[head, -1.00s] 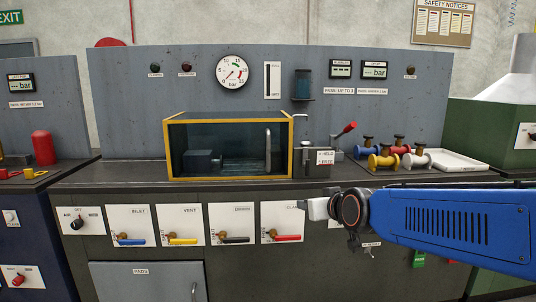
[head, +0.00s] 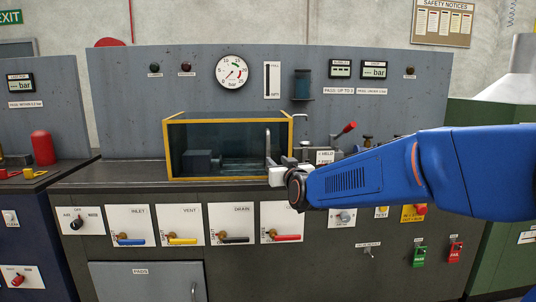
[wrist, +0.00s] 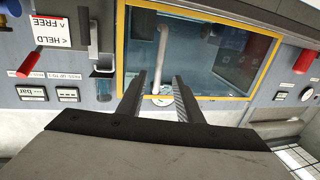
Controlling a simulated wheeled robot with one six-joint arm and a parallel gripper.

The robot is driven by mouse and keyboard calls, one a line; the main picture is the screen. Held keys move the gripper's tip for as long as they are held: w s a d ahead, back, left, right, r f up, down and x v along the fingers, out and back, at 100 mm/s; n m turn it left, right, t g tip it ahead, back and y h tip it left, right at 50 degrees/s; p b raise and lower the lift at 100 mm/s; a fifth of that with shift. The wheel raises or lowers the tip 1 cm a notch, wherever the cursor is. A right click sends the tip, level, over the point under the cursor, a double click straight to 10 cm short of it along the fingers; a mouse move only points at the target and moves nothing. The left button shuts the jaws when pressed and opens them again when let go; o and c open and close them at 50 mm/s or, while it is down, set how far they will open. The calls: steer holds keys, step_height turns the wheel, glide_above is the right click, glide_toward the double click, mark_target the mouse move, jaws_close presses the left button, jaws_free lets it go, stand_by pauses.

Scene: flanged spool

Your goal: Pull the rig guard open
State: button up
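The rig guard (head: 228,119) is a yellow-framed box with dark see-through panels on the bench, and its front looks closed. A grey upright bar handle (head: 267,143) is at the right of its front. The guard frame (wrist: 122,50) and handle (wrist: 155,62) also show in the wrist view. My gripper (head: 276,172) is at the guard's lower right corner, by the handle. In the wrist view my gripper (wrist: 159,75) has its two fingers apart, with the handle showing in the gap between them. I cannot tell whether either finger touches it.
A red-tipped lever (head: 348,128) and a HELD/FREE label (head: 325,156) stand just right of the guard. A row of valve panels (head: 180,225) lines the bench front below. A gauge (head: 232,71) is on the back panel. My arm hides the spools and tray at right.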

mark_target(269, 153)
steer(key=w, duration=0.4)
steer(key=w+a, duration=0.1)
steer(key=w, duration=0.3)
steer(key=w+a, duration=0.1)
steer(key=w, duration=0.3)
steer(key=shift+a, duration=0.15)
jaws_close()
